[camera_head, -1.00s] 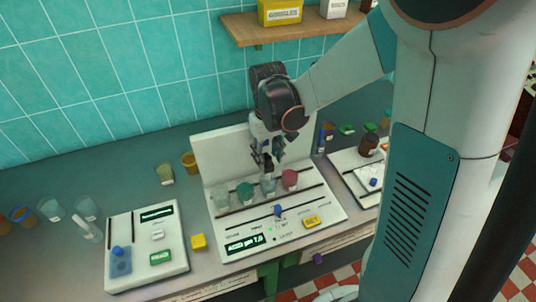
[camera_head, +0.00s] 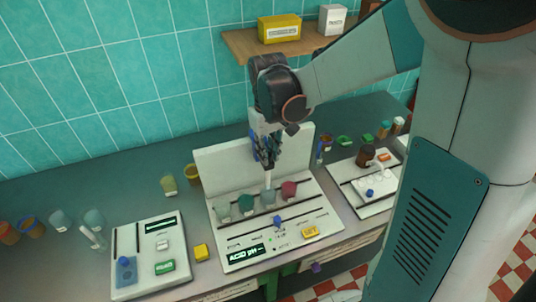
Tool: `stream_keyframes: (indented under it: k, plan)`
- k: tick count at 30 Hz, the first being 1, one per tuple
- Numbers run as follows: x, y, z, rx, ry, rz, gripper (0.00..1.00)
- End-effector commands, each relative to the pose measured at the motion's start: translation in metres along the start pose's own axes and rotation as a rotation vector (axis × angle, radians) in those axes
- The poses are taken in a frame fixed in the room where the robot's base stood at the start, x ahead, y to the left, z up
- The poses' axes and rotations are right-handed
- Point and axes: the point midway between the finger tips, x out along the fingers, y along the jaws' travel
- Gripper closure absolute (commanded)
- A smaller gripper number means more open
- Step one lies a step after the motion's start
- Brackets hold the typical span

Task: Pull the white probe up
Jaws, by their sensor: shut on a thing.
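The white probe (camera_head: 268,180) is upright, and a short light length of it shows below my gripper. My gripper (camera_head: 267,164) points down and is shut on the probe's upper part, which the fingers hide. The probe's lower end is at or just above the mouth of a grey-clear beaker (camera_head: 268,198); I cannot tell whether it is still inside. The beaker stands in a row on the white pH device (camera_head: 232,243), between a green beaker (camera_head: 246,203) and a red one (camera_head: 289,190). A clear beaker (camera_head: 223,210) is at the row's left end.
The device has a tall back panel (camera_head: 215,165) close behind my gripper. A white device with a brown bottle (camera_head: 365,156) is to the right. A shelf (camera_head: 243,46) hangs above.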

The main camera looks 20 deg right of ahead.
Motion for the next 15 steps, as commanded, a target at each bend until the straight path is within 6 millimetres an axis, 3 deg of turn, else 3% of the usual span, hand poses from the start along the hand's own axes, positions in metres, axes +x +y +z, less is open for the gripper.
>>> stream_keyframes:
  k: [7,8,10,15]
  plan:
    - [0.0015,0.0,0.0,0.0,0.0,0.0,1.0]
    - [0.0015,0.0,0.0,0.0,0.0,0.0,0.76]
    - [0.0016,0.0,0.0,0.0,0.0,0.0,0.6]
    - [0.0016,0.0,0.0,0.0,0.0,0.0,0.6]
